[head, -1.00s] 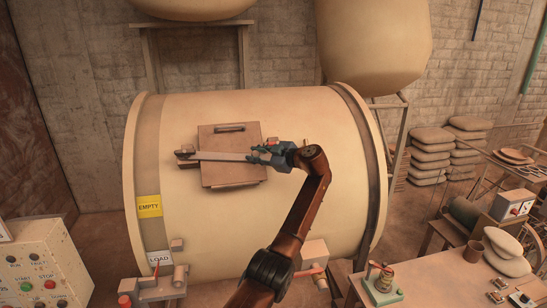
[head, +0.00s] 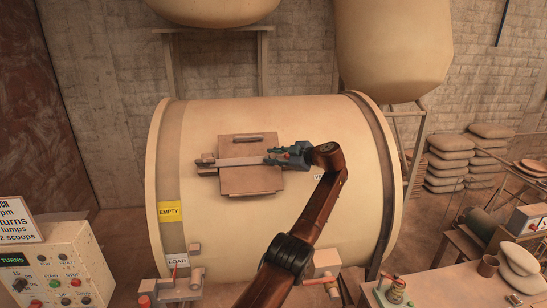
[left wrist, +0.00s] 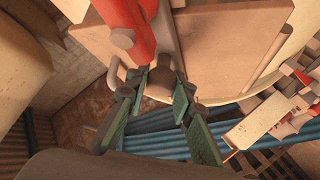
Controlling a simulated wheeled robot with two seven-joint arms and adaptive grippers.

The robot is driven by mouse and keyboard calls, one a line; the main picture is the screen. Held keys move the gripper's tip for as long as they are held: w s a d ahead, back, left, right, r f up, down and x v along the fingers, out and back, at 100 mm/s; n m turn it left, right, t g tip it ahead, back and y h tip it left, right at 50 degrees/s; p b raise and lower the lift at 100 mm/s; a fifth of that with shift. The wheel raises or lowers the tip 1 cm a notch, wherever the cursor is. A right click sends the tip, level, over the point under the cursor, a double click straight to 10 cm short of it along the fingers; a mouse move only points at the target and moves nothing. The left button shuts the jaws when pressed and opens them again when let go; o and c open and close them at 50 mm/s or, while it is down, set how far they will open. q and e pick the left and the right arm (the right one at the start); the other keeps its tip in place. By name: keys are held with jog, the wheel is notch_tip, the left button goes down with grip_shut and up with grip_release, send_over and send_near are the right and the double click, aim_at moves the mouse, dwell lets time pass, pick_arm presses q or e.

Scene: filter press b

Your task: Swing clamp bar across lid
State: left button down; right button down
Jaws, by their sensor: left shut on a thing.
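The clamp bar (head: 240,161), a pale grey strip, lies across the upper middle of the square tan lid (head: 250,182) on the big cream drum. A bracket (head: 205,160) stands at its left end. My left gripper (head: 270,158) is at the bar's right end, near the lid's right edge, and is shut on the bar's end. In the left wrist view my green fingers (left wrist: 160,92) straddle a dark rounded part, and a red part (left wrist: 130,32) shows above them. Whether the bar touches the lid is unclear. My right gripper is out of view.
The lid has a dark handle (head: 255,139) above the bar. The drum (head: 335,225) fills the middle. A control panel (head: 60,265) stands at lower left. A workbench (head: 435,285) with small items is at lower right. Stacked sacks (head: 450,165) lie behind it.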

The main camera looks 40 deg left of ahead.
pick_arm(q)
jog(key=c, duration=2)
grip_release()
jog(key=shift+r, duration=0.45)
jog(key=shift+c, duration=0.2)
jog(key=o, duration=0.3)
jog(key=shift+w+a+f, duration=0.1)
jog(key=shift+a+f, duration=0.05)
jog(key=shift+a, duration=0.05)
jog(key=shift+o, duration=0.3)
jog(key=shift+d, duration=0.1)
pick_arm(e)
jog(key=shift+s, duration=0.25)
pick_arm(q)
jog(key=shift+d+f, duration=0.1)
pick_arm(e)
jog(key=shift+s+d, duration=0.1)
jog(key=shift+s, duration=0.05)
pick_arm(q)
jog(key=v, duration=1.2)
